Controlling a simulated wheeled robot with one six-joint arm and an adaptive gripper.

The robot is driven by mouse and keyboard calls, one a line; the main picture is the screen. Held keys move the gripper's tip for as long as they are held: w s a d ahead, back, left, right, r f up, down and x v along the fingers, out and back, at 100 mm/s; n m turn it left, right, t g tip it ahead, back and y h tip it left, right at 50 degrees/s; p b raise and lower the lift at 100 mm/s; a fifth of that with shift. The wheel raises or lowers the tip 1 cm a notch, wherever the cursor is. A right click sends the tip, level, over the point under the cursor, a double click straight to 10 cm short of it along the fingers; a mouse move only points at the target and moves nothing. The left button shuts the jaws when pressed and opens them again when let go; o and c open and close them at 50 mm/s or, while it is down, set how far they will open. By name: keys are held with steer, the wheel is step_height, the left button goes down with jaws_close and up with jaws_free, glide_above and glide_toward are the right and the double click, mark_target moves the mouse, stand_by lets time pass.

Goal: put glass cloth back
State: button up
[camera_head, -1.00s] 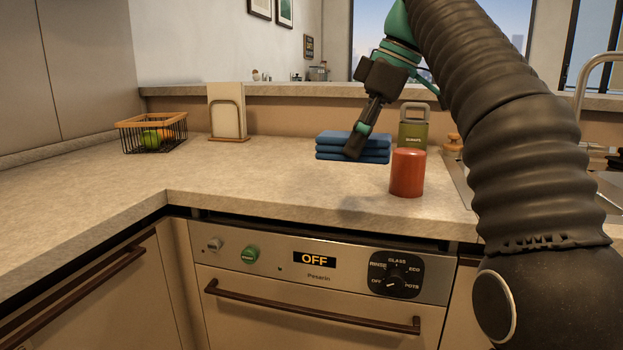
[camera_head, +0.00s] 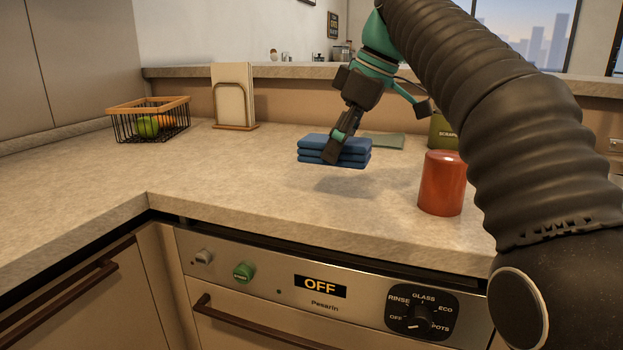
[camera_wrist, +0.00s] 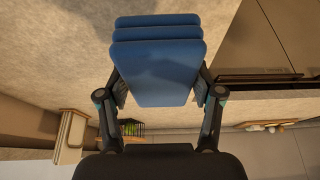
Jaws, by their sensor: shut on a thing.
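A blue folded cloth (camera_head: 350,152) in a neat stack of layers is in my gripper (camera_head: 332,153), above the counter with a shadow below it. In the wrist view the blue cloth (camera_wrist: 158,65) sits between the two fingers (camera_wrist: 160,90), which press on its sides. A flat grey-green cloth or mat (camera_head: 384,140) lies on the counter behind and to the right of the blue cloth. Which of these is the glass cloth is not marked.
A red canister (camera_head: 442,184) stands at the counter's front right, with a green labelled container (camera_head: 441,133) behind it. A wire fruit basket (camera_head: 149,120) and a board holder (camera_head: 234,97) stand at the back left. The left and middle counter (camera_head: 190,170) is clear.

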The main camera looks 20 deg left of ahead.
mark_target(315, 156)
steer(key=a+f, duration=0.1)
steer(key=a, duration=0.1)
steer(key=a+f, duration=0.1)
steer(key=a, duration=0.1)
steer(key=shift+s+f, duration=0.2)
steer(key=shift+f+b, duration=0.6)
steer(key=shift+f, duration=1.4)
steer(key=shift+f, duration=0.1)
steer(key=o, duration=1.1)
steer(key=p+v, duration=0.1)
steer(key=v, duration=1.1)
